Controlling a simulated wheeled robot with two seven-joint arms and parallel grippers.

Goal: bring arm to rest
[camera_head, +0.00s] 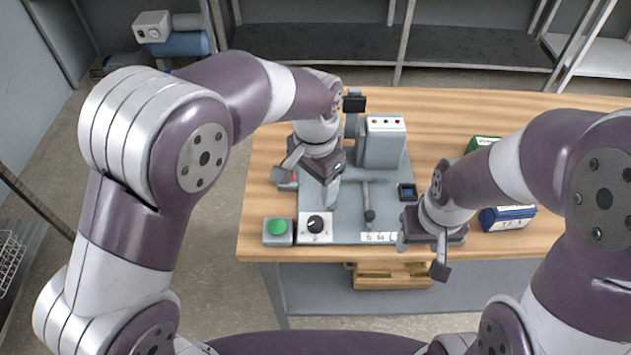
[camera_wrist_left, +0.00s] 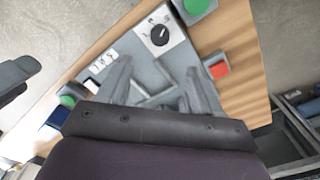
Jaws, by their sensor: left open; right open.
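My left gripper (camera_head: 309,180) is open above the left part of a grey station plate (camera_head: 338,228) on the wooden table. In the left wrist view its two spread fingers (camera_wrist_left: 162,88) have nothing between them but the plate below. My right gripper (camera_head: 422,256) is open and empty over the right front of the table, near the plate's right edge. Both arms are bent and reach forward. My left gripper hides part of the plate and of the grey machine (camera_head: 384,146) behind it.
A blue box (camera_head: 508,218) and a green box (camera_head: 482,143) stand near my right arm. Wooden crates (camera_head: 392,275) sit below the table's front edge.

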